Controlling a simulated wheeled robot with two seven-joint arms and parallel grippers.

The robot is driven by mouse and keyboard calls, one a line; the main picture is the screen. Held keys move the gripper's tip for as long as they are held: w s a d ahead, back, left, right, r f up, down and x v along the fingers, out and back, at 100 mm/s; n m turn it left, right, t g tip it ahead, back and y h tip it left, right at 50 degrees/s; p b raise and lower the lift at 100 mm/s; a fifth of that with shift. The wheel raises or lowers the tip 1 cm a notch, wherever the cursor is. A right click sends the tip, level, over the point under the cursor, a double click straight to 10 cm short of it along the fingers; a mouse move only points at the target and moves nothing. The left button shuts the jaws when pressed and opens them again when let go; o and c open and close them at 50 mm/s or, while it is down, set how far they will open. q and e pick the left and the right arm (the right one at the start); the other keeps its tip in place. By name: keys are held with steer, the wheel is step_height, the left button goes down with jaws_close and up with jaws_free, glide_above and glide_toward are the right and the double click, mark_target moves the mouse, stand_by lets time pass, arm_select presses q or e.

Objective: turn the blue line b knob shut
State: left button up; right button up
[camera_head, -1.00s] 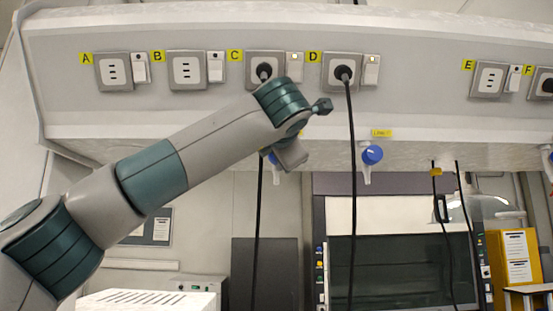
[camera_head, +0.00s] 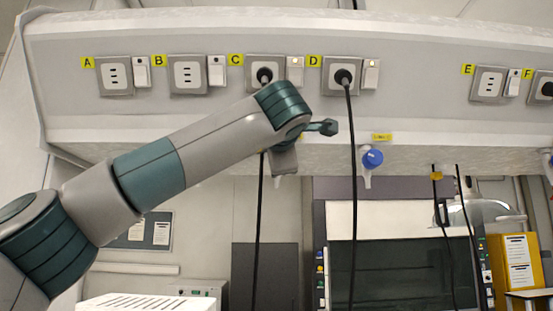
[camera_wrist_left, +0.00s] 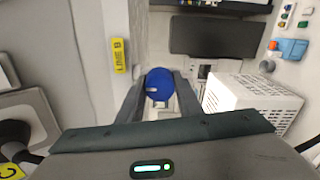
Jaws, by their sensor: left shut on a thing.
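The blue line b knob (camera_wrist_left: 157,78) is in the left wrist view, beside a yellow label reading LINE B (camera_wrist_left: 119,50). My left gripper (camera_wrist_left: 158,87) has one finger on each side of the knob and is shut on it. A short pale mark shows on the knob's lower left face. In the head view, my left forearm and wrist (camera_head: 284,118) reach up from the left to the panel's lower edge. They hide the knob and fingertips there. My right gripper is not in view.
Another blue knob (camera_head: 372,159) hangs right of my wrist, under a yellow label (camera_head: 381,137). Black cables hang from sockets C (camera_head: 264,72) and D (camera_head: 342,72), close to my wrist. A white perforated box (camera_wrist_left: 252,105) shows in the wrist view.

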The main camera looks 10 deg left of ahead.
arm_select(q)
steer(key=o, duration=1)
steer(key=shift+o, duration=0.2)
steer(key=shift+d, duration=0.1)
steer(key=shift+s, duration=0.15)
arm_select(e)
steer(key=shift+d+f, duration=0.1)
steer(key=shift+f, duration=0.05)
arm_select(q)
steer(key=shift+s+f, duration=0.1)
steer(key=shift+s, duration=0.1)
arm_select(e)
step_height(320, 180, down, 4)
steer(key=b, duration=0.5)
arm_select(q)
steer(key=b+v, duration=0.2)
steer(key=v, duration=1.4)
steer(key=shift+s, duration=0.3)
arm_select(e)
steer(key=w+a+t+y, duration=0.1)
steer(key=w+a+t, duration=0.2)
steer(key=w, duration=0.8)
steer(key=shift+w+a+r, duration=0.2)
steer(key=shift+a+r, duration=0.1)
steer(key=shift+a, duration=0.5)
arm_select(q)
steer(key=shift+d, duration=0.1)
